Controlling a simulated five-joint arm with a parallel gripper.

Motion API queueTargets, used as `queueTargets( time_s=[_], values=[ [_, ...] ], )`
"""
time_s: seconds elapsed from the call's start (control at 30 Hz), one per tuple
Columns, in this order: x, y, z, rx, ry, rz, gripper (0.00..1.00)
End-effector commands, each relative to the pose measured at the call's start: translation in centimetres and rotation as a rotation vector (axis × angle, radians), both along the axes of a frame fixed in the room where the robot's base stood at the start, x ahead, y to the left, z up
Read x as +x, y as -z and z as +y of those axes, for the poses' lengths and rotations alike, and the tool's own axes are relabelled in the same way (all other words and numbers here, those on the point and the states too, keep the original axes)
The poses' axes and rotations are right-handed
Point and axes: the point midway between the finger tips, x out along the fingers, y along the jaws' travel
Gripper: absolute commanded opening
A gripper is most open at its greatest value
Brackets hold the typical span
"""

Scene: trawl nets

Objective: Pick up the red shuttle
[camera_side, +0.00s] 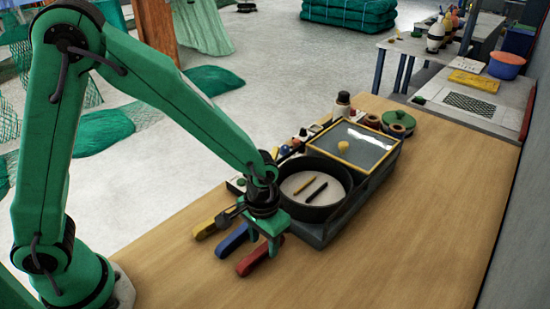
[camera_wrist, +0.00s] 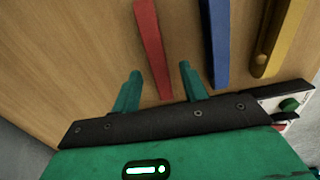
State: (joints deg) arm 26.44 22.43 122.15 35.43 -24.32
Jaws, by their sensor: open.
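The red shuttle (camera_side: 257,259) lies flat on the wooden table, rightmost of three shuttles in the side view. In the wrist view the red shuttle (camera_wrist: 152,46) is a long red bar running between and beyond the fingertips, with its near end close to the gap. My gripper (camera_side: 268,243) is above the shuttles, fingers pointing down. In the wrist view my gripper (camera_wrist: 160,72) is open, one green finger on each side of the red shuttle's line. Nothing is held. I cannot tell the exact height above the table.
The blue shuttle (camera_wrist: 217,40) lies close beside the red one, and the yellow shuttle (camera_wrist: 278,40) lies beyond it. A dark tray (camera_side: 322,232) with a round black pan (camera_side: 312,209) stands just behind my gripper. Bare table (camera_side: 400,240) lies to the right.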

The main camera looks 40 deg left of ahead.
Motion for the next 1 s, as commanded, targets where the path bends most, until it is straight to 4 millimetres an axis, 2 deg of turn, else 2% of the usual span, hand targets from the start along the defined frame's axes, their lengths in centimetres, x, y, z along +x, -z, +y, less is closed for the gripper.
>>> queueTargets(
  time_s=[0.2, 0.7, 0.77, 0.93, 1.0],
  values=[
    [-0.02, 1.39, 0.00, 0.000, 0.000, 0.000, 0.44],
    [-0.01, 1.45, -0.01, 0.000, 0.001, 0.000, 0.44],
    [-0.01, 1.44, -0.01, 0.000, 0.001, 0.000, 0.36],
    [-0.01, 1.44, -0.01, 0.000, 0.001, 0.000, 0.02],
    [-0.01, 1.44, -0.01, 0.000, 0.001, 0.000, 0.00]
  ],
)
